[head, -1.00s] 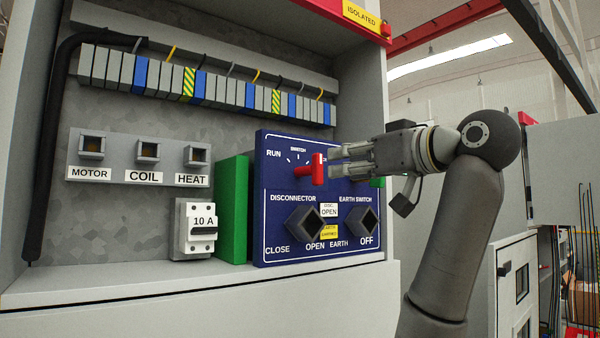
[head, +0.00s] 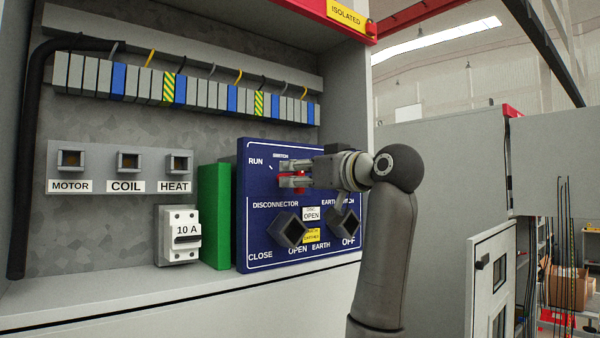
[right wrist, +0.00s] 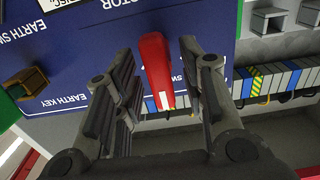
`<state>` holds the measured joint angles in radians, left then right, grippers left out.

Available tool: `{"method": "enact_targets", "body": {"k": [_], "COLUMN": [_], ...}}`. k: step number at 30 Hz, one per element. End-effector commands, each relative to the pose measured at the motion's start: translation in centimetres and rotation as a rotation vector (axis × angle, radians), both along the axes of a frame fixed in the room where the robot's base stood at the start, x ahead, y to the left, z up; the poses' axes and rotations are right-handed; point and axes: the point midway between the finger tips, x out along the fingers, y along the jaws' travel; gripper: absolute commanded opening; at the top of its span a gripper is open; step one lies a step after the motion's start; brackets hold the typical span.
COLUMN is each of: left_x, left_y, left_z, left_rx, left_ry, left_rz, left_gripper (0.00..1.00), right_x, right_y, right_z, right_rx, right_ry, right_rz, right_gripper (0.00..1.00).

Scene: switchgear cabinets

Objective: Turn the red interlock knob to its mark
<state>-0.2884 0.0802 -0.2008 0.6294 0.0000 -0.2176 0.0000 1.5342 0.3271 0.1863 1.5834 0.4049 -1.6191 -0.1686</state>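The red interlock knob (head: 301,178) is on the blue switch panel (head: 262,225), below the "SWITCH" label. In the head view my right gripper (head: 293,173) reaches in from the right and hides most of the knob. In the right wrist view the knob (right wrist: 154,62) is a red lever with a white line near its end. It stands between the two fingers of my right gripper (right wrist: 156,62), with a gap visible on each side. The fingers are open around it. The scale right of the knob is hidden by the gripper. My left gripper is not in view.
Below the knob, the dark disconnector (head: 290,229) and earth switch (head: 343,223) sockets stick out near my wrist. A green block (head: 215,215) and a 10 A breaker (head: 180,235) are left of the panel. The cabinet's right wall (head: 347,100) stands beside my arm.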

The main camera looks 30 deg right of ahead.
Motion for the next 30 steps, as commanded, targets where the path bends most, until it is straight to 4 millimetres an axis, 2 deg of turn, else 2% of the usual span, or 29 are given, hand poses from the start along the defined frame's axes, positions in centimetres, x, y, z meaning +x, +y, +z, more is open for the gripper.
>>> {"method": "enact_targets", "body": {"k": [2, 6, 11, 20, 30], "left_x": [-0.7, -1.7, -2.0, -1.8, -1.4], "left_y": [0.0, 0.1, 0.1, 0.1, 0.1], "left_z": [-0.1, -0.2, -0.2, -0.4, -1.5], "left_rx": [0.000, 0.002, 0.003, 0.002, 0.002], "left_ry": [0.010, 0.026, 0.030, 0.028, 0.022], "left_rz": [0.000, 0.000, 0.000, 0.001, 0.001], "left_gripper": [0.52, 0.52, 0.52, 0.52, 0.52], "right_x": [0.0, 0.0, 0.0, -0.1, -0.1], "right_y": [0.0, 0.0, 0.0, 0.0, -0.1], "right_z": [0.0, 0.0, 0.0, 0.0, -0.1], "right_rx": [0.000, 0.000, 0.000, 0.032, 0.241], "right_ry": [0.001, 0.001, 0.000, 0.002, 0.017], "right_rz": [0.000, 0.000, 0.000, 0.000, 0.001], "right_gripper": [0.38, 0.20, 0.00, 0.00, 0.00]}}
